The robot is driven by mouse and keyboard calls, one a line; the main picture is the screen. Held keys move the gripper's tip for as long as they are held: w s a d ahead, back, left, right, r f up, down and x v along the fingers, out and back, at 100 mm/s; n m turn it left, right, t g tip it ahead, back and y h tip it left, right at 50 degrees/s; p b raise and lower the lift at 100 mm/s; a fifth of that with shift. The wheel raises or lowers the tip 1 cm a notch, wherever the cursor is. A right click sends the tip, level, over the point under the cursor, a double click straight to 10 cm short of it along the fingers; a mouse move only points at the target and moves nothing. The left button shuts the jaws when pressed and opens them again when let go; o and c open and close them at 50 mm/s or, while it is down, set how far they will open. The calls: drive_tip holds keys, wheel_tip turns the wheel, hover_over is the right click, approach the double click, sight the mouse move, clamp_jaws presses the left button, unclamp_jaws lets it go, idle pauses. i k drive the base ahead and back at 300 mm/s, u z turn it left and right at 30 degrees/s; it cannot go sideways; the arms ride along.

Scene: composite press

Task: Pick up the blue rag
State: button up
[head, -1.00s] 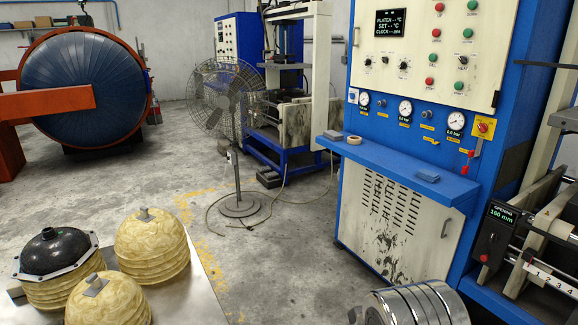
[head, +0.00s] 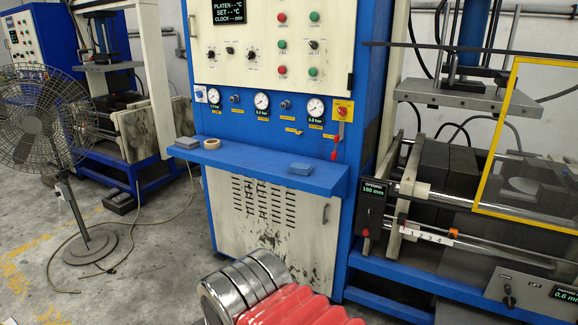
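The blue rag (head: 301,168) appears as a small, flat, folded blue piece on the right part of the blue shelf (head: 240,160) of the control cabinet. It lies apart from the other items on the shelf, and nothing covers it. My gripper is not in view, so its distance from the rag cannot be told.
A grey block (head: 187,143) and a tape roll (head: 212,143) share the shelf. Chrome rings (head: 240,285) and a red ribbed piece (head: 305,305) stand low in front. A press (head: 450,180) is at right, a fan (head: 80,220) at left. Floor between fan and cabinet is mostly clear, with a cable.

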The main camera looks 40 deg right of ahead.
sight(305, 170)
drive_tip(key=i, duration=2.75)
drive_tip(key=z, duration=2.35)
